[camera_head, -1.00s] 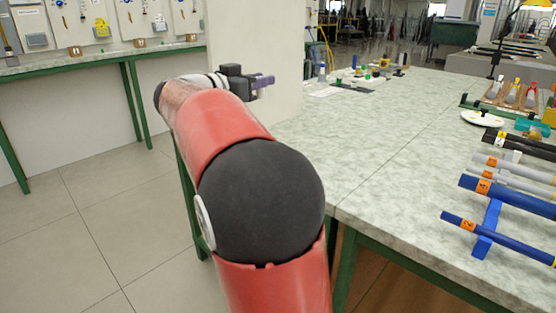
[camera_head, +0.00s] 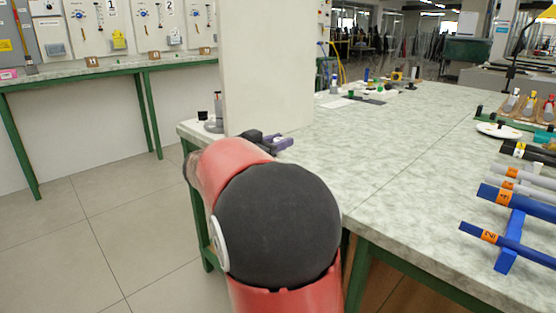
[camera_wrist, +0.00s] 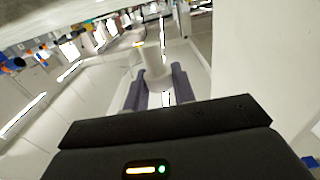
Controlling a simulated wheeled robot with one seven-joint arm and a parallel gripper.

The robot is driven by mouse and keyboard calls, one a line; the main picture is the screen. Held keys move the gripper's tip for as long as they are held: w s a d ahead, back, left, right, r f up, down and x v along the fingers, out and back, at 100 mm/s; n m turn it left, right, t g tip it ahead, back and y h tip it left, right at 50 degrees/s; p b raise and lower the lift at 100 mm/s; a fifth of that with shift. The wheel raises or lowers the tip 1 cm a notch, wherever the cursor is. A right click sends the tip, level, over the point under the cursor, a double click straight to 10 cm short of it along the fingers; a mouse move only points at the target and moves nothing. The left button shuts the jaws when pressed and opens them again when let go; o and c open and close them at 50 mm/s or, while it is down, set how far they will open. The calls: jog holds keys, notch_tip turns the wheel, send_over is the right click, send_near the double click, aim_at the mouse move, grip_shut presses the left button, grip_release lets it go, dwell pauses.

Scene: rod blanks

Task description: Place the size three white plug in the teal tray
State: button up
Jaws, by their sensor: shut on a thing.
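My gripper (camera_head: 278,143) is beside the pale pillar, at the left end of the marble-topped bench. In the wrist view its two purple-grey fingers (camera_wrist: 158,88) are shut on a pale, roughly cylindrical white plug (camera_wrist: 154,64). I cannot read its size, and it does not show clearly in the head view. A small teal patch (camera_head: 544,138) at the right edge, behind the rods, looks like part of the teal tray; most of it is hidden or out of view.
A pale pillar (camera_head: 266,70) stands close behind my gripper. Blue rods (camera_head: 505,242) lie on a blue rack at the right, with black and grey ones behind. A white plate (camera_head: 499,129) and wooden holder lie beyond. The bench's middle (camera_head: 410,150) is clear.

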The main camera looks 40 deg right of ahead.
jog(key=shift+f, duration=2)
jog(key=shift+f+b, duration=0.15)
jog(key=shift+b, duration=0.15)
jog(key=o, duration=0.8)
jog(key=shift+c, duration=0.2)
jog(key=shift+r, duration=0.2)
jog(key=a, duration=1.2)
jog(key=shift+s, duration=0.45)
